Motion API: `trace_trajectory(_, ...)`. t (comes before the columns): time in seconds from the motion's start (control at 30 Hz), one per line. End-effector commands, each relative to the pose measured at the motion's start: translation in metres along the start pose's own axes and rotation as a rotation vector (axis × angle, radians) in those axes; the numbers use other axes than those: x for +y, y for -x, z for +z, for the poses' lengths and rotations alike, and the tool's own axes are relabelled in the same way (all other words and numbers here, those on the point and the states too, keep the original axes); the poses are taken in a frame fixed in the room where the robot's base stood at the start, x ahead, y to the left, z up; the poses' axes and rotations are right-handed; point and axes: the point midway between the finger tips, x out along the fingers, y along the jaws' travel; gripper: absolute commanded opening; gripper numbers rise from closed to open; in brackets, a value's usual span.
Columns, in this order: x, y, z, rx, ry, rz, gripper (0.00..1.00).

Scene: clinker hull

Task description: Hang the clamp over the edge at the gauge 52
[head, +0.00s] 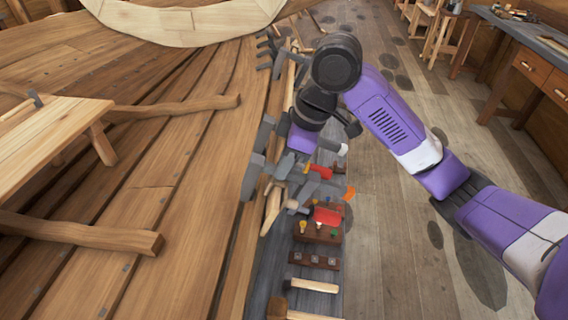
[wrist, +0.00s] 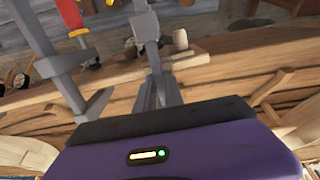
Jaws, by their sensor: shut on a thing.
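My gripper (wrist: 160,98) is shut on a grey clamp (wrist: 146,28), which stands out ahead of the purple gripper body in the wrist view. In the head view my gripper (head: 300,160) is low over the tool bench beside the hull edge, and the held clamp is partly hidden among other grey pieces there. Another grey clamp (wrist: 45,55) is close on the left in the wrist view, at the wooden edge. The plank edge of the hull (head: 238,240) runs up the head view. I cannot make out a gauge marked 52.
More grey clamps (head: 250,175) sit along the hull edge. The bench (head: 262,275) right of it holds a red-topped box (head: 327,216), a dark rack (head: 314,260) and a mallet (head: 315,286). Wooden beams (head: 85,232) cross the hull.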

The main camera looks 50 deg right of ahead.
Motion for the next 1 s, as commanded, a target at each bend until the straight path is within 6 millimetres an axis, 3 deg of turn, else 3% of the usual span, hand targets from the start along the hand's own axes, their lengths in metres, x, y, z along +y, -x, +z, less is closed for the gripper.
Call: trace_trajectory(1.0, 0.0003, -0.0054, 0.0016, 0.002, -0.001, 0.001, 0.0)
